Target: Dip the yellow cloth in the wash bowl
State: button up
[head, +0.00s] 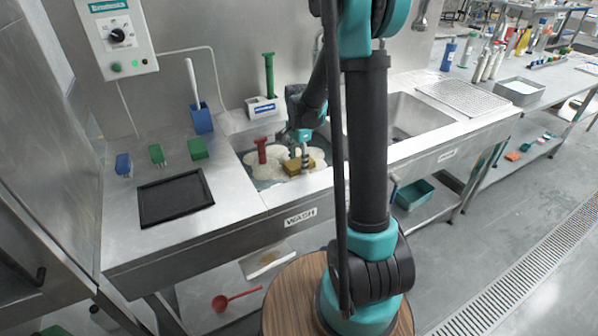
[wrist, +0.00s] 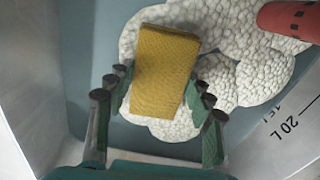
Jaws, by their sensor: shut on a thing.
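The yellow cloth (wrist: 165,60), a folded block, is between the green fingers of my gripper (wrist: 160,92), which is shut on it. In the head view the cloth (head: 292,168) is low inside the wash bowl (head: 247,156), the left basin behind the WASH label, against white foam. My gripper (head: 303,152) points down into this basin. The wrist view shows grey-blue water and foam around and behind the cloth; whether the cloth touches the water I cannot tell.
A red-handled object (head: 262,150) stands in the foam left of the cloth. A second basin (head: 405,112) lies to the right. A black tray (head: 175,199), a blue brush holder (head: 202,121) and small blocks are on the left counter. A white caddy (head: 262,107) stands behind the bowl.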

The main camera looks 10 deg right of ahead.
aim_at(298, 163)
notch_tip(298, 163, up, 14)
dwell(1.1)
